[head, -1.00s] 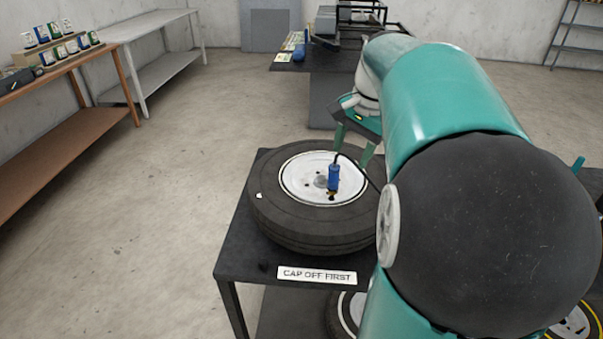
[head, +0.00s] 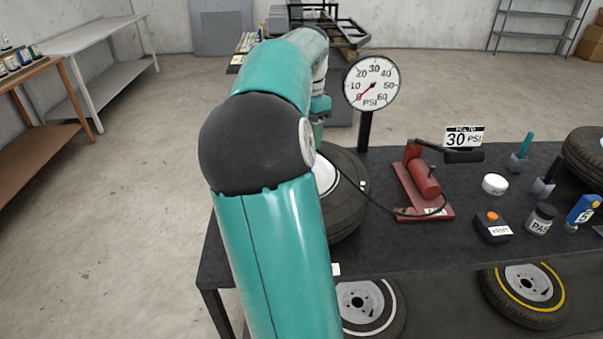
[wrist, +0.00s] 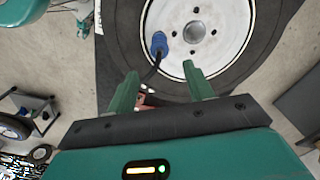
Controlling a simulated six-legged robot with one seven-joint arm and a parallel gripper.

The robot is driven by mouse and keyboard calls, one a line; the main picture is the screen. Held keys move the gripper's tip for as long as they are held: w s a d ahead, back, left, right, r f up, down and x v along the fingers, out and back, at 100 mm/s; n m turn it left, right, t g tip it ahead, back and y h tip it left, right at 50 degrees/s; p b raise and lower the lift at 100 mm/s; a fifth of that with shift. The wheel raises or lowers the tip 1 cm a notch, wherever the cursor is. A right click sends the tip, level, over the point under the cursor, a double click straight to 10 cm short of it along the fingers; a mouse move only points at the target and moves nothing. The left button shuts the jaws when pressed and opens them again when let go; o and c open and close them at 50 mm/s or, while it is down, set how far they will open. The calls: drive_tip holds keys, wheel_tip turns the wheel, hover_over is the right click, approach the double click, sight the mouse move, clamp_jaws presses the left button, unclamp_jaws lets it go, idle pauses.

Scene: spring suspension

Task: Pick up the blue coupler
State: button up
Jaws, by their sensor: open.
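The blue coupler (wrist: 159,43) shows in the wrist view, on the white wheel rim (wrist: 210,62) near the rim's edge, with a black hose running from it. In the head view my arm hides the coupler. My gripper (wrist: 160,70) is open and empty. In the wrist view its two green fingers point towards the wheel, and the coupler lies ahead of the gap between them, nearer the left finger. I cannot tell how far the fingertips are from it. The tyre (head: 346,205) lies flat on the dark table (head: 400,258), partly behind my arm.
A red pump (head: 422,187) with the black hose stands right of the tyre. A pressure gauge (head: 371,83) on a post stands behind, its needle near zero. A 30 PSI sign (head: 463,138), a jar (head: 540,219) and a blue bottle (head: 584,209) are further right.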

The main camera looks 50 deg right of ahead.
wheel_tip(320, 180, down, 5)
drive_tip(key=shift+f, duration=0.2)
drive_tip(key=shift+w+a+f, duration=0.1)
drive_tip(key=shift+f, duration=0.15)
wheel_tip(320, 180, down, 5)
drive_tip(key=shift+r, duration=0.1)
drive_tip(key=c, duration=1.1)
clamp_jaws()
drive_tip(key=shift+r, duration=0.1)
